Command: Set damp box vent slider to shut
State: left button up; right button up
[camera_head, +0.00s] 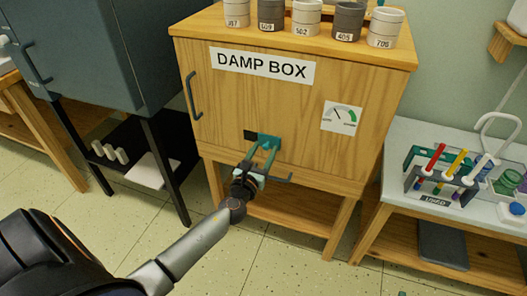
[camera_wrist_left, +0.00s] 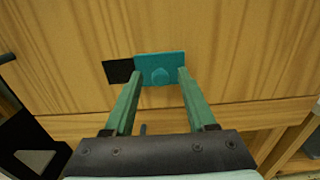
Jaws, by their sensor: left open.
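The damp box (camera_head: 225,110) is a wooden cabinet with a lettered label on its front. Its vent slider is a teal plate (camera_wrist_left: 147,58) with a small teal knob (camera_wrist_left: 159,76). The black vent opening (camera_wrist_left: 117,71) shows to the left of the plate, and also in the head view (camera_head: 250,135). My left gripper (camera_head: 264,146) is in front of the slider. In the left wrist view its open green fingers (camera_wrist_left: 160,76) stand either side of the knob, with gaps between. I cannot tell how deep the fingertips reach.
A dial gauge (camera_head: 341,117) is on the box's front, right of the slider, and a dark door handle (camera_head: 193,96) is at the left. Several numbered pots (camera_head: 302,18) stand on top. A side table (camera_head: 393,148) with a marker rack is at right.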

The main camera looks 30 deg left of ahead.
pick_arm(q)
grip_shut()
dwell(1.3)
